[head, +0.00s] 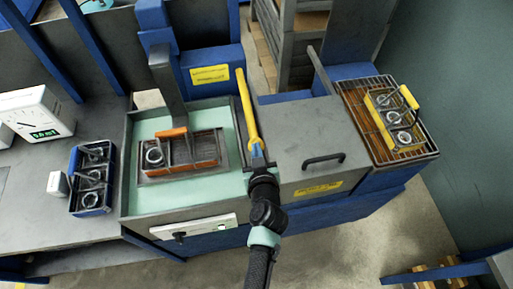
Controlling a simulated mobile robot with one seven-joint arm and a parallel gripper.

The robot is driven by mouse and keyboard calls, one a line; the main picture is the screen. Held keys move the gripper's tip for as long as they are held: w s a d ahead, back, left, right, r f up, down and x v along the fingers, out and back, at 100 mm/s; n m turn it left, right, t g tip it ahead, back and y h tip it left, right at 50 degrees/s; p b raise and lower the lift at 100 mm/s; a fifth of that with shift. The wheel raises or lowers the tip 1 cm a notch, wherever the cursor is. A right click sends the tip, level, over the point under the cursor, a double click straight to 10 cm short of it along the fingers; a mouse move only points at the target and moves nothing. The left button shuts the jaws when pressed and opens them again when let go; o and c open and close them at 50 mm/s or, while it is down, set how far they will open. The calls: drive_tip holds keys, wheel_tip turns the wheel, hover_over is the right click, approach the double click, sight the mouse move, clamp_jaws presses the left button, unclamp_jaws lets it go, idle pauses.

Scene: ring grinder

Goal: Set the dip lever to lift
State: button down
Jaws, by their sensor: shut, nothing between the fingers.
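A long yellow lever (244,103), probably the dip lever, stands along the right edge of the tank (208,101). It reaches from the blue housing at the back down toward the front. My gripper (257,152) is shut and empty at the lever's near end. It overlaps that end in the head view; I cannot tell whether they touch. A basket (205,150) with an orange edge and a ring inside sits in the tank, under a grey arm (167,85). No lever position marking is readable.
A grey lid with a black handle (323,160) lies right of the lever. A rack (415,150) with a yellow basket (381,101) is farther right. A blue basket (91,190) and a white gauge (38,112) stand left. A white panel (200,231) is at the front.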

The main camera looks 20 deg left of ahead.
wheel_tip(320, 180, down, 7)
drive_tip(key=b, duration=0.6)
drive_tip(key=shift+b, duration=0.3)
drive_tip(key=shift+s+r, duration=0.1)
drive_tip(key=shift+s, duration=0.05)
